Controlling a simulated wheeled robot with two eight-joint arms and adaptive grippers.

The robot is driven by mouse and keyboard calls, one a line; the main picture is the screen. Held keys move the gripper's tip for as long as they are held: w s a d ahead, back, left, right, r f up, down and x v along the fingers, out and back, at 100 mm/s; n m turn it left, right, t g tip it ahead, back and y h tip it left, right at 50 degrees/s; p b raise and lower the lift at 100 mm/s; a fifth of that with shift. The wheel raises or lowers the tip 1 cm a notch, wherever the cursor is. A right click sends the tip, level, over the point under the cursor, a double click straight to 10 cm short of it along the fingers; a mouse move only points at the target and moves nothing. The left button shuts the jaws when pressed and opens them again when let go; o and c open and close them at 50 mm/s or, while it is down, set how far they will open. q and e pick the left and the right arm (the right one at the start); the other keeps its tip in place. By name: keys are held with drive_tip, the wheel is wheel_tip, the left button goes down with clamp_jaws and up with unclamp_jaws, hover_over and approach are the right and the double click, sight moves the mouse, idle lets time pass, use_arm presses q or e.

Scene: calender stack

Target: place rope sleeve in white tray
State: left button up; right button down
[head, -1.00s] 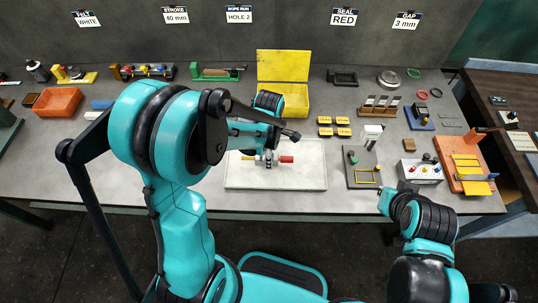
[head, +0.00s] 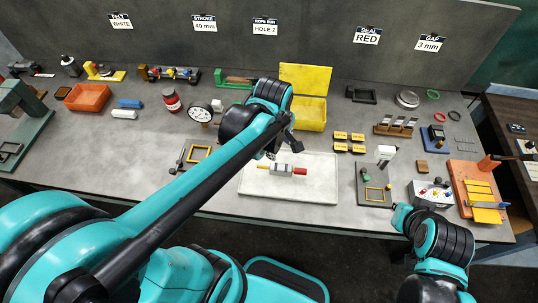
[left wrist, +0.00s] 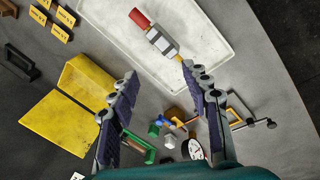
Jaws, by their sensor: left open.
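The white tray (head: 325,185) lies in the middle of the table; it fills the top of the left wrist view (left wrist: 222,20). A grey cylindrical piece with a red end and a yellow end (head: 283,170) lies inside it, and it also shows in the left wrist view (left wrist: 160,40). I cannot tell for sure whether this is the rope sleeve. My left gripper (head: 282,147) hangs over the tray's far edge, partly hidden by its own arm. Its two fingers (left wrist: 159,98) are apart with nothing between them. My right arm is at the lower right; its fingers cannot be made out.
A yellow box with its lid open (head: 311,113) stands behind the tray. Yellow blocks (head: 341,147) and a grey fixture plate (head: 374,193) are to the right. A dial gauge (head: 200,113) and a yellow frame (head: 198,154) are to the left.

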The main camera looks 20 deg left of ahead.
use_arm(q)
drive_tip(key=s+a+r+m+t, duration=0.1)
drive_tip(key=s+r+m+t, duration=0.2)
drive_tip(key=s+m, duration=0.4)
drive_tip(key=m+t, duration=0.1)
drive_tip(key=m, duration=0.6)
drive_tip(key=shift+a+t, duration=0.2)
drive_tip(key=shift+t, duration=0.2)
drive_tip(key=shift+s, duration=0.1)
wheel_tip(320, 180, down, 5)
drive_tip(key=b, duration=0.5)
drive_tip(key=shift+f, duration=0.15)
